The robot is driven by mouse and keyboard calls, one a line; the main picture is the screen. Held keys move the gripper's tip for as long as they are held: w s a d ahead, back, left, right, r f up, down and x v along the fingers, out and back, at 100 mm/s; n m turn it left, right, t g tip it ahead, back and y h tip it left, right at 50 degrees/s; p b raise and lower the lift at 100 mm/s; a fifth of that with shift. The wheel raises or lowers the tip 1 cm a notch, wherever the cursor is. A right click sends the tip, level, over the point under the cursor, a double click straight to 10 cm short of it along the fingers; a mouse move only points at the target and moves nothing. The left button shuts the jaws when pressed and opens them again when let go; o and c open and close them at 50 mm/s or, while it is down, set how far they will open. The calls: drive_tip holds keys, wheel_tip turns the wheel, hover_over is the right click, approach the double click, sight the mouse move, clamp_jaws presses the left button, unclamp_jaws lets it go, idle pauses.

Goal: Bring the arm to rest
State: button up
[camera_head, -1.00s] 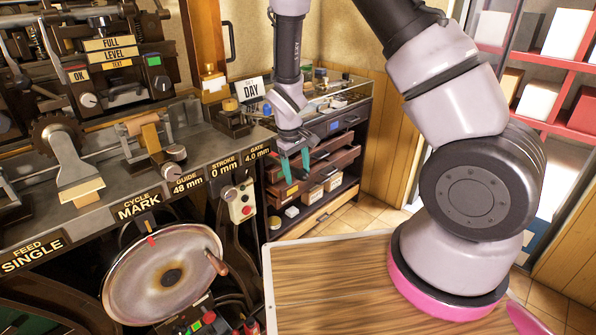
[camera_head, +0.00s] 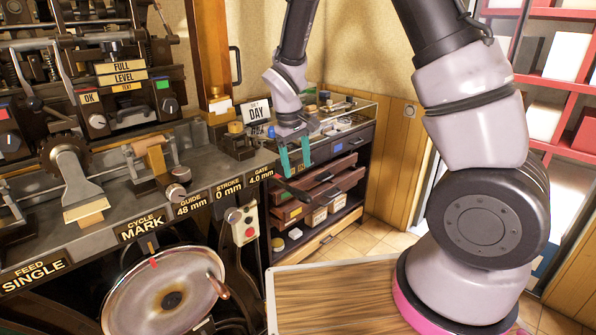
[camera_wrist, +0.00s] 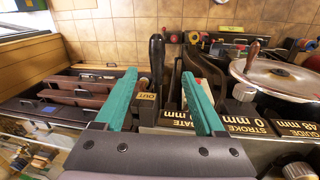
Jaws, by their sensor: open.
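My gripper (camera_head: 296,157) is open, its two teal fingers spread and pointing down, with nothing visible between them. In the head view it hangs just right of the press bench's right end, in front of the drawer cabinet. In the wrist view my gripper (camera_wrist: 165,100) also shows open. A dark upright handle (camera_wrist: 156,60) and an "OUT" label (camera_wrist: 146,98) appear between the fingers there; I cannot tell how far below them they lie. My arm arches from the right side of the head view.
The press bench (camera_head: 200,155) carries knobs and levers. A round plate with a crank (camera_head: 150,290) is below it. The drawer cabinet (camera_head: 345,160) has drawers partly open. A "DAY" sign (camera_head: 256,112) stands behind. Open tiled floor (camera_head: 352,243) lies right of the cabinet.

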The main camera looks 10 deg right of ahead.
drive_tip(key=s+d+r+m+t+y, duration=0.1)
drive_tip(key=s+d+r+m+y, duration=0.15)
drive_tip(key=d+r, duration=0.45)
drive_tip(key=s+d+r+m+t+y, duration=0.1)
drive_tip(key=s+d+r+m, duration=0.15)
drive_tip(key=r, duration=0.95)
drive_tip(key=s+d+r+m+t, duration=0.4)
drive_tip(key=s+r, duration=0.5)
drive_tip(key=s, duration=0.4)
drive_tip(key=shift+d+r+m, duration=0.4)
drive_tip(key=shift+d+m, duration=0.2)
drive_tip(key=shift+d, duration=0.05)
